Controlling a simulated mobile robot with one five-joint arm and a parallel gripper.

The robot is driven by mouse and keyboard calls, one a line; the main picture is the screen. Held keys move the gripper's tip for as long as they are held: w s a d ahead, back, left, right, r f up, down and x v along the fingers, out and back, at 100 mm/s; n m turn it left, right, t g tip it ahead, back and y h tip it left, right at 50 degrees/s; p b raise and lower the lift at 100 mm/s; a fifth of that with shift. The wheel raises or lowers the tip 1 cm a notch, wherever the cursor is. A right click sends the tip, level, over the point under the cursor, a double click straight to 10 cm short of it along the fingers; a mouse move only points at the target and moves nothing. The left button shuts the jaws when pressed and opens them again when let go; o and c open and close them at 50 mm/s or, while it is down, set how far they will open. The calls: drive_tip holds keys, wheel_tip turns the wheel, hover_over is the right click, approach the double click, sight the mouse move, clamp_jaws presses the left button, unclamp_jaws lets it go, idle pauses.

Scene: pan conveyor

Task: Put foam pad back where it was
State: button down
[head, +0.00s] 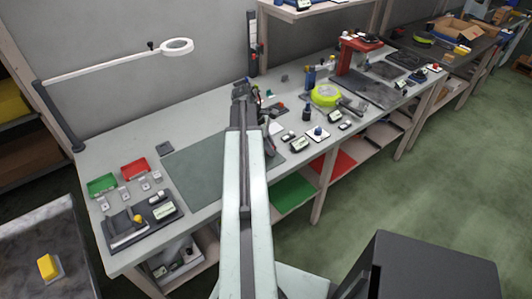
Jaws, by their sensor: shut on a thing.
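My arm reaches from the bottom middle over the grey workbench (215,195). My gripper (242,88) is small in the view, above the back part of the bench and past the green-grey mat (205,180). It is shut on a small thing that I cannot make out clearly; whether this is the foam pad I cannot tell. A small dark grey square piece (166,147) lies flat on the bench by the mat's back left corner. I cannot tell whether that is a foam pad. My arm hides part of the mat and the bench behind it.
A green tray (101,185) and a red tray (135,169) stand at the bench's left. A magnifier lamp (176,46) arches over the back left. Yellow-green tape (325,95) and several small items crowd the right part. The mat's left part is clear.

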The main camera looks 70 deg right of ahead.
drive_tip(key=shift+w+a+f, duration=0.1)
drive_tip(key=shift+w+f, duration=0.2)
drive_tip(key=shift+f, duration=0.2)
drive_tip(key=c, duration=1.7)
unclamp_jaws()
drive_tip(key=shift+f, duration=0.1)
drive_tip(key=shift+c, duration=0.2)
drive_tip(key=o, duration=0.4)
drive_tip(key=shift+r+p, duration=0.35)
drive_tip(key=p+v, duration=1)
drive_tip(key=v, duration=0.1)
drive_tip(key=shift+w+r+p, duration=0.15)
drive_tip(key=shift+r+p, duration=0.15)
drive_tip(key=shift+p, duration=0.1)
